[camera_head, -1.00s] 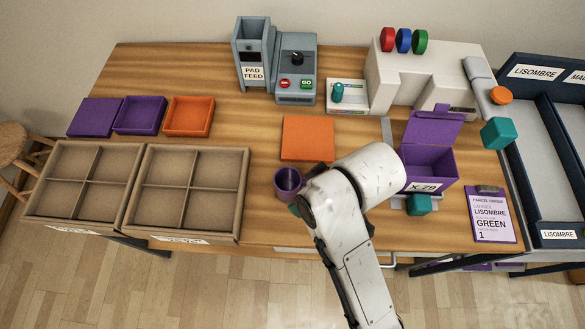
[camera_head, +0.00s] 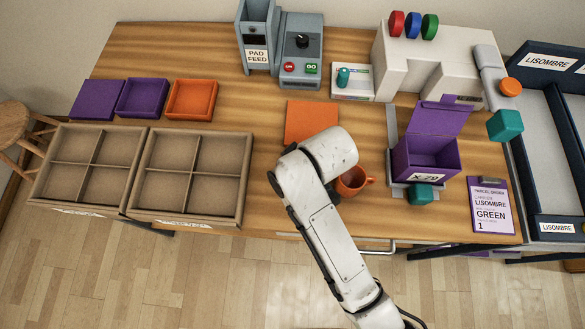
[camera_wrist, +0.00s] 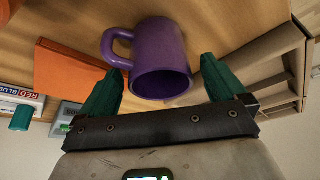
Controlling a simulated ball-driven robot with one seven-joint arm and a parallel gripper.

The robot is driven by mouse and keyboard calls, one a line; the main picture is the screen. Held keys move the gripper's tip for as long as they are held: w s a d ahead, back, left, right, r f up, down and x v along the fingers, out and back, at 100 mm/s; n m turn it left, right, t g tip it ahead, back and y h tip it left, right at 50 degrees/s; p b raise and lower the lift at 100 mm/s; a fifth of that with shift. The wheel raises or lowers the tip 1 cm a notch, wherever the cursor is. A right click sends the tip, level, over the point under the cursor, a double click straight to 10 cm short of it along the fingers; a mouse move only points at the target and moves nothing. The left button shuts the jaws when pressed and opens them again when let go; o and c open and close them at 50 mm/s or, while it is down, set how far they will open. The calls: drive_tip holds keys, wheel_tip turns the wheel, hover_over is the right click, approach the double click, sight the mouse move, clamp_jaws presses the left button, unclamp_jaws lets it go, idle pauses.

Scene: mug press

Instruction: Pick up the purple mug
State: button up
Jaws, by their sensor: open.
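The purple mug (camera_wrist: 150,50) is in the wrist view, on the wooden table, with its handle toward the upper left and its open mouth facing my gripper. My gripper (camera_wrist: 162,68) is open, with a green finger on either side of the mug in the picture. The left finger is near the handle, and a gap shows between the mug and the right finger. I cannot tell how deep the mug sits between the fingers. In the head view my arm hides the purple mug and my gripper.
An orange mug (camera_head: 352,181) stands just right of my arm. An orange pad (camera_head: 310,121) lies behind. Divided cardboard boxes (camera_head: 190,171) are at the left, and an open purple box (camera_head: 425,158) is at the right. The pad feed machine (camera_head: 257,40) stands at the back.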

drive_tip(key=shift+x, duration=1.05)
drive_tip(key=c, duration=1.2)
